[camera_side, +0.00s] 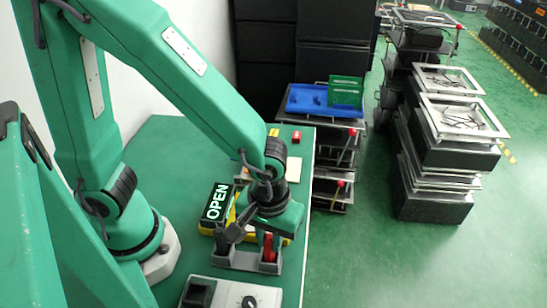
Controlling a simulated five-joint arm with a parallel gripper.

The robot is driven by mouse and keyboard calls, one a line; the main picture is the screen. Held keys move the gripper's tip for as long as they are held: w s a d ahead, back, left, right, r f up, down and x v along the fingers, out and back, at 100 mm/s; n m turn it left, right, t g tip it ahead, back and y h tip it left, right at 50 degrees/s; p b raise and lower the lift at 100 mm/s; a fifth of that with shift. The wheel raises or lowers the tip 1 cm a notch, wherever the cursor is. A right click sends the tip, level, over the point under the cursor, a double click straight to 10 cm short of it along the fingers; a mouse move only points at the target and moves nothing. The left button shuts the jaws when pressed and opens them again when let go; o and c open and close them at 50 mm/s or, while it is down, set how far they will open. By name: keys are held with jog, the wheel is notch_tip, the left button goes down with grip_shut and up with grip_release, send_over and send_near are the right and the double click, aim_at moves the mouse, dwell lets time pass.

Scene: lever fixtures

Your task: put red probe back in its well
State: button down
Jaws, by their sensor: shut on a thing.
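The red probe (269,247) stands roughly upright at the right end of a grey holder (244,261) on the green table. Its lower part is at the holder; I cannot tell how deep it sits in its well. My gripper (268,234) is right above the holder, shut on the top of the red probe; the fingertips are small and partly hidden. A black probe (222,243) stands at the left end of the holder. Behind it, a yellow meter (207,230) has a dark display (217,203) reading OPEN, partly covered by my gripper.
A pale panel (228,291) with a black block and a dial is at the table's front. A small red block (297,137) and a pale board (293,170) lie at the back. The table's right edge is close to the holder. The table's left-back area is clear.

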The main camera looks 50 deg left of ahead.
jog(key=shift+f, duration=0.1)
jog(key=c, duration=1.3)
grip_release()
notch_tip(320, 180, up, 12)
jog(key=a+r+m+t, duration=0.2)
jog(key=a+m, duration=0.1)
jog(key=a, duration=0.6)
jog(key=a+r+m+t, duration=0.3)
jog(key=a, duration=0.6)
jog(key=shift+w+a+r+t, duration=0.2)
jog(key=shift+w+r+t, duration=0.05)
jog(key=shift+r+t, duration=0.1)
